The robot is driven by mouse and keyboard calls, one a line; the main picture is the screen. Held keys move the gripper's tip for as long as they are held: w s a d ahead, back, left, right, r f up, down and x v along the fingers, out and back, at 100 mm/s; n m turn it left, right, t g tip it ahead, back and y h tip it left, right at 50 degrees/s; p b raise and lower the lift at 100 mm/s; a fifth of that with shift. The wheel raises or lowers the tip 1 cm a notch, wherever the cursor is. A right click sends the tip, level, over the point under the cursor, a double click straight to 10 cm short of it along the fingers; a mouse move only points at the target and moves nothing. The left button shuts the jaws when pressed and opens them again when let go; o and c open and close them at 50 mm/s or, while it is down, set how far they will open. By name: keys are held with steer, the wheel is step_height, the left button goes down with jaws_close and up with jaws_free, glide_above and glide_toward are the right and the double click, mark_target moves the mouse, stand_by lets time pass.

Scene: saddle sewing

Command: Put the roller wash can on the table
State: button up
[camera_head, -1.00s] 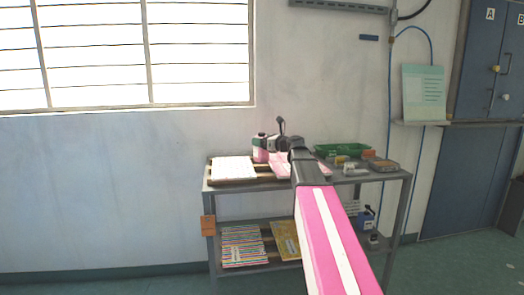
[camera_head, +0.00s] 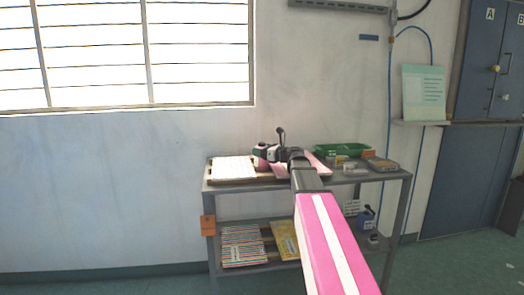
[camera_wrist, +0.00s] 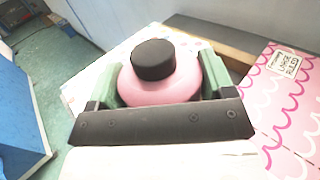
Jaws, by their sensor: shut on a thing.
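The roller wash can, pink with a black cap, is between my green-padded fingers in the wrist view (camera_wrist: 160,84). My gripper (camera_wrist: 158,88) is shut on it. In the head view my gripper (camera_head: 268,153) is over the top of the table (camera_head: 300,188), a grey two-level metal shelf table. The can shows there as a small pink shape (camera_head: 261,152), partly hidden by the gripper. It looks upright, just above or on the white and pink stacks; I cannot tell whether it touches them.
A white paper stack (camera_head: 233,168) lies at the table's left. A green tray (camera_head: 343,150) and small boxes stand at the right. A pink scallop-patterned sheet (camera_wrist: 290,105) lies beside the can. The lower shelf holds striped papers (camera_head: 243,247) and a blue container (camera_head: 367,218).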

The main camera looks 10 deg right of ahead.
steer(key=shift+f, duration=0.3)
steer(key=o, duration=1.1)
steer(key=shift+o, duration=0.2)
